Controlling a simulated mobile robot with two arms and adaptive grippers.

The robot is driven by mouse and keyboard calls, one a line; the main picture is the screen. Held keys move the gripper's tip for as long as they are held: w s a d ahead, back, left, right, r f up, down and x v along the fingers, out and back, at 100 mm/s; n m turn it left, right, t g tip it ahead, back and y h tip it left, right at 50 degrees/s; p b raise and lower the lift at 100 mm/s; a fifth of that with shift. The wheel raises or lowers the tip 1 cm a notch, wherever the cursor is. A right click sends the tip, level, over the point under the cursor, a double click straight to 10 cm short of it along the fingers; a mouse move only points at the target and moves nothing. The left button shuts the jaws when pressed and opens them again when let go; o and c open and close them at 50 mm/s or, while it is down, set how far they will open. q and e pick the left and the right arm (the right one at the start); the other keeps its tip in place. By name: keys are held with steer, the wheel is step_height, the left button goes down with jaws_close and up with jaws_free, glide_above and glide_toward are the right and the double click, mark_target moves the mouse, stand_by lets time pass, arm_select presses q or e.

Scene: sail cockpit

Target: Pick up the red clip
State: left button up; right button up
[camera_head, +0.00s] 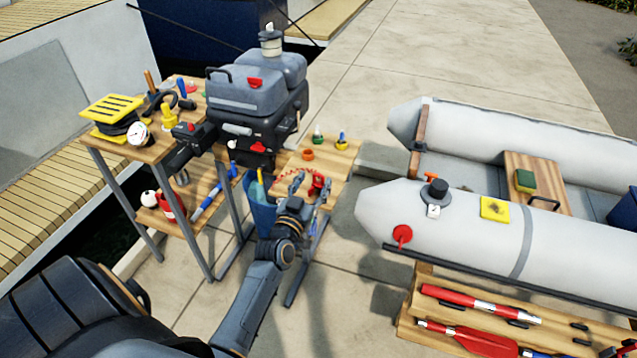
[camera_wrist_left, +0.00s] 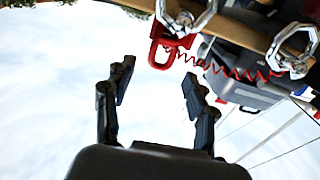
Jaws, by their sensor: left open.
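The red clip (camera_wrist_left: 159,54) hangs at the edge of a wooden board with a coiled red cord attached to it. It also shows as a small red shape in the head view (camera_head: 318,184), by the small wooden table. My left gripper (camera_wrist_left: 157,82) is open and empty. Its two dark fingers point at the clip, which appears just beyond and between the fingertips, apart from them. In the head view my left gripper (camera_head: 310,187) is at the table's near edge, partly covering the clip area. My right gripper is not in view.
Metal shackles (camera_wrist_left: 297,46) flank the clip along the board edge. The small wooden table (camera_head: 338,160) carries small coloured items. A grey inflatable boat (camera_head: 470,235) lies to the right.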

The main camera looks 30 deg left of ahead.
mark_target(318, 178)
arm_select(q)
steer(key=x, duration=0.4)
steer(key=shift+d+f, duration=0.15)
steer(key=shift+f, duration=0.1)
steer(key=shift+s, duration=0.1)
steer(key=c, duration=1.1)
steer(key=shift+r, duration=0.1)
